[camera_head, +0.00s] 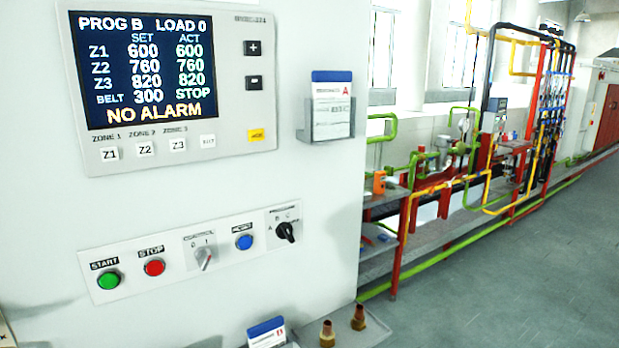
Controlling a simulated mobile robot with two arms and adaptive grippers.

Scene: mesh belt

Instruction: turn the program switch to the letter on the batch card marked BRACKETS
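The program switch (286,232) is a black knob at the right end of the lower control strip. Small letters A, B and C surround it; its pointer is too small to read surely. The display (140,70) reads PROG B, LOAD 0, BELT 300 STOP and NO ALARM. A white batch card (331,112) with a blue top edge stands in a grey holder on the panel. It bears a red A; its heading is too blurred to read surely. A second blue-topped card (266,334) is partly cut off at the bottom, its text unreadable. Neither gripper is in view.
Left of the switch are a blue button (243,242), a grey selector (204,257), a red STOP button (154,267) and a green START button (109,280). Two brass-coloured fittings (327,334) (358,318) stand below. Pipework (480,170) runs along the right; grey floor (530,270) is clear.

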